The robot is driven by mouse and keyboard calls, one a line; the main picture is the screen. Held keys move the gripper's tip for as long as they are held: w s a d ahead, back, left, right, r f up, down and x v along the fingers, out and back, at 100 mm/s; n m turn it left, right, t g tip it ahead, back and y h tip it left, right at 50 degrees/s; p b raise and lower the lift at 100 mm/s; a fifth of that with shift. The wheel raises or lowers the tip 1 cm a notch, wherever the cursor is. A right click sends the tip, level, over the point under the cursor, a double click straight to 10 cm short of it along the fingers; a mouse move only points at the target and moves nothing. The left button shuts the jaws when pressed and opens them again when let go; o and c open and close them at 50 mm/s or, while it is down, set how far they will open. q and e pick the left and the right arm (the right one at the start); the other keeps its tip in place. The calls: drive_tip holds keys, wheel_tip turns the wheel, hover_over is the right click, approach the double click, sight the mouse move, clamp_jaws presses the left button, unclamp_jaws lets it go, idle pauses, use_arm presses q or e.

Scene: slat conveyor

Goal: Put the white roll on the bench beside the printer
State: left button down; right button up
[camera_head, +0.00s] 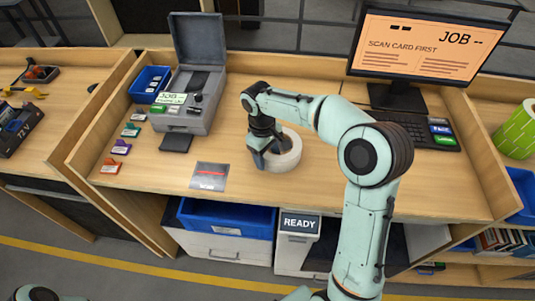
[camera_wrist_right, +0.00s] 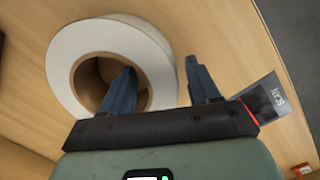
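The white roll (camera_head: 288,160) lies flat on the wooden bench (camera_head: 330,190), hole upward, right of a grey machine with a raised lid (camera_head: 207,112) that looks like the printer. My right gripper (camera_head: 262,157) points down at the roll's left side. In the right wrist view, the fingers (camera_wrist_right: 160,85) are apart, with the white roll's wall (camera_wrist_right: 163,70) between them. One finger is over or in the hole, the other outside the rim. A gap shows by the outer finger; depth is hard to tell. Only a bit of my left arm shows at the bottom left.
A grey card with a red line (camera_head: 210,177) lies front left of the roll. Small coloured clips (camera_head: 121,147) and a blue bin (camera_head: 150,84) are at the left. A monitor (camera_head: 425,45) and keyboard (camera_head: 425,130) stand at the right. Bench is clear between roll and machine.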

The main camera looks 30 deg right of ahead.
drive_tip(key=shift+r, duration=0.1)
use_arm(q)
drive_tip(key=w+r+p, duration=0.2)
drive_tip(key=w+r, duration=0.1)
drive_tip(key=shift+w, duration=0.1)
use_arm(e)
wheel_tip(320, 180, up, 12)
drive_tip(key=w, duration=0.1)
drive_tip(key=shift+w+a, duration=0.15)
drive_tip(key=shift+a, duration=0.2)
use_arm(q)
drive_tip(key=shift+f, duration=0.1)
